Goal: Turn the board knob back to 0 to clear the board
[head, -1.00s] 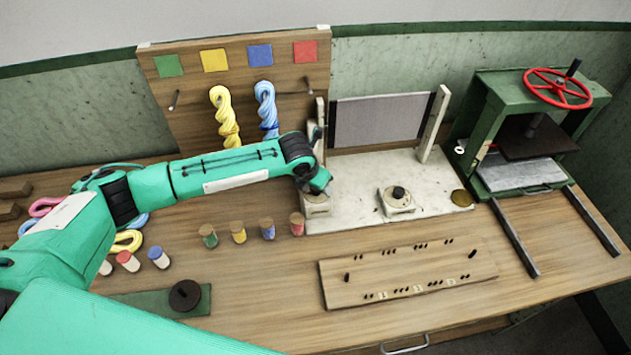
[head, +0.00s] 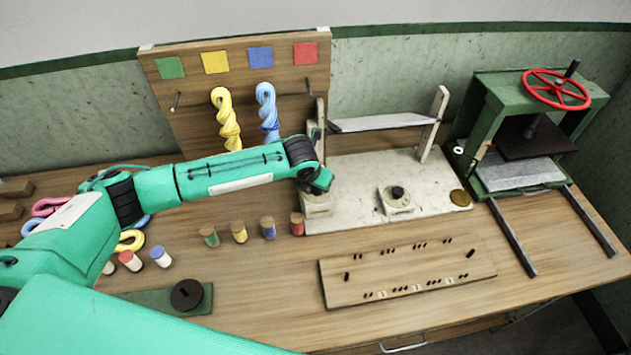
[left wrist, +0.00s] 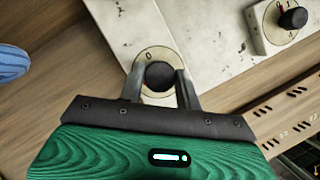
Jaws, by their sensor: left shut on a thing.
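The board (head: 385,122) is a grey panel between two posts on a white base (head: 350,170); it is tilted and seen nearly edge-on in the head view. A round black knob (left wrist: 159,77) on a pale dial marked 0 (left wrist: 149,57) sits on the left part of the base. My left gripper (left wrist: 160,88) is shut on this knob, one finger on each side. In the head view my left gripper (head: 318,188) covers most of the knob, above its pale block (head: 316,207). My right gripper is not in view.
A second black knob (head: 398,192) stands to the right on the base; it also shows in the left wrist view (left wrist: 293,18).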

